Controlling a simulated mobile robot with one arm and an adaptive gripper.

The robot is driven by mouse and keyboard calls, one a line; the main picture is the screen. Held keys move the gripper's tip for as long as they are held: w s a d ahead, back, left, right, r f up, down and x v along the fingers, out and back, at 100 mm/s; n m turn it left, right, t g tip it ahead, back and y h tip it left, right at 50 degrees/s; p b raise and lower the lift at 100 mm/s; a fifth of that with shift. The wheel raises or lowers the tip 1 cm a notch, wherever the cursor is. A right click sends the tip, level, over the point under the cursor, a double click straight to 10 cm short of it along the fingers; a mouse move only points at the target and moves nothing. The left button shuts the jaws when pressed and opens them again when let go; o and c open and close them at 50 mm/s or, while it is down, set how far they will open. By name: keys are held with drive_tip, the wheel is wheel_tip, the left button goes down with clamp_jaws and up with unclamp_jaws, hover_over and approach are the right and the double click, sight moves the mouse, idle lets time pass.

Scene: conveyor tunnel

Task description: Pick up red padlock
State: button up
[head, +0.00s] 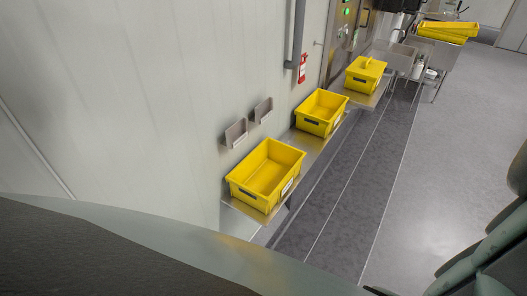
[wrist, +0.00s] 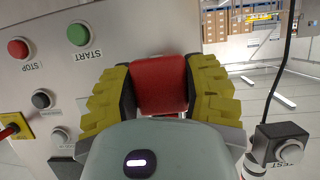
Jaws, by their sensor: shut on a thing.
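The red padlock (wrist: 160,80) shows in the wrist view as a red body between the two yellow-padded fingers of my gripper (wrist: 160,93). The fingers press on its left and right sides, and my gripper is shut on it. The lower part of the padlock is hidden behind my grey-green gripper housing. I cannot tell whether the padlock is still attached to anything. In the head view I cannot make out the padlock or the gripper's fingertips.
A metal control panel (wrist: 130,22) with a green START button (wrist: 79,34) and red STOP button (wrist: 19,48) is close behind the fingers. A black box with a cable (wrist: 281,143) is at right. Yellow crates (head: 265,174) line the wall; grey floor (head: 455,110) is clear at right.

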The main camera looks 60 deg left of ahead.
drive_tip(key=s+a+b, duration=0.2)
drive_tip(key=s+a, duration=0.2)
drive_tip(key=a, duration=0.6)
drive_tip(key=shift+b, duration=0.35)
drive_tip(key=o, duration=0.7)
drive_tip(key=shift+c, duration=0.2)
drive_tip(key=shift+s, duration=0.1)
drive_tip(key=c, duration=0.8)
drive_tip(key=shift+f, duration=0.1)
